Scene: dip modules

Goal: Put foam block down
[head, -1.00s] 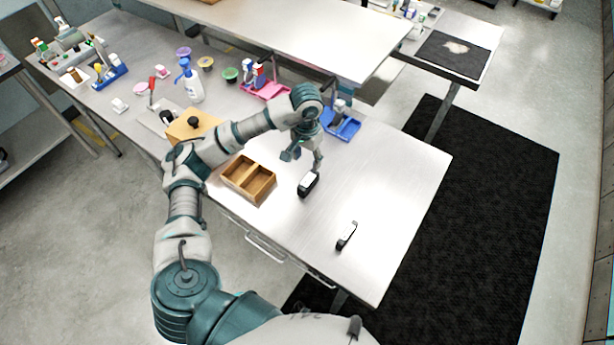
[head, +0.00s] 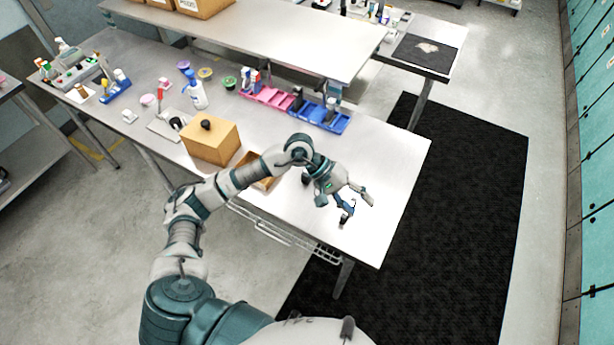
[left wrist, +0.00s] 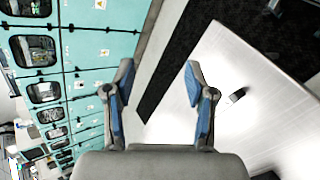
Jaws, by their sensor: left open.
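My left gripper (head: 360,203) is open, with nothing between its fingers, above the front right part of the metal table. In the left wrist view my left gripper (left wrist: 159,68) shows both fingers spread apart. A dark block (head: 305,178), which may be the foam block, lies on the table just left of the gripper and is partly hidden by it. A small black item (head: 345,221) lies on the table below the fingertips; the wrist view shows a small black item with a light end (left wrist: 237,96) right of the fingers. My right gripper is not in view.
A wooden box with a black knob (head: 210,140) stands left of my forearm. A wooden tray (head: 262,184) is partly behind the arm. Pink bins (head: 270,94) and blue bins (head: 320,115) line the back. The table's right end is clear.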

